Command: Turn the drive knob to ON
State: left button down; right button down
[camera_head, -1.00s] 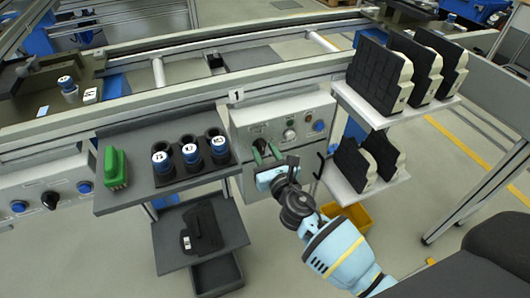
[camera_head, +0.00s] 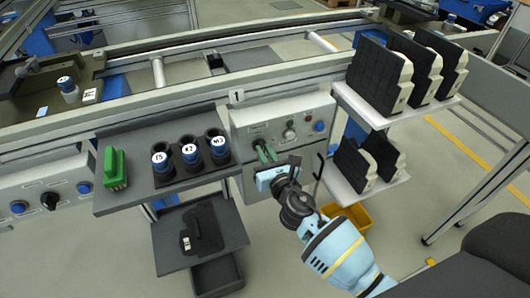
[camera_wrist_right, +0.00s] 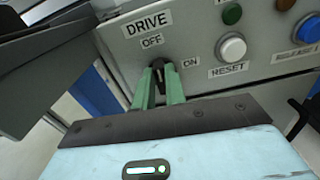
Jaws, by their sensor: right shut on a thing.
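The dark drive knob (camera_wrist_right: 158,66) sits on the grey control panel (camera_head: 290,112), below the DRIVE and OFF labels (camera_wrist_right: 152,40) and left of the ON label (camera_wrist_right: 190,63). My right gripper (camera_wrist_right: 159,80) is shut on it, with a green finger on each side. In the head view my right gripper (camera_head: 264,151) reaches the panel's left part, and its fingers hide the knob. The knob's pointer direction is hard to read between the fingers. My left gripper is in neither view.
The white RESET button (camera_wrist_right: 231,47) and a blue button (camera_wrist_right: 308,28) are to the right of the knob. Racks with black-and-white parts (camera_head: 380,75) stand right.

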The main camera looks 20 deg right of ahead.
jog(key=shift+d+f+m+b, duration=0.15)
jog(key=shift+f+m+b, duration=0.1)
jog(key=shift+m, duration=2.6)
jog(key=shift+d+f+m+b, duration=0.15)
jog(key=shift+m+b, duration=0.15)
jog(key=shift+m, duration=2.6)
jog(key=shift+d+f+m+b, duration=0.15)
jog(key=shift+f+m+b, duration=0.1)
jog(key=shift+m, duration=2.6)
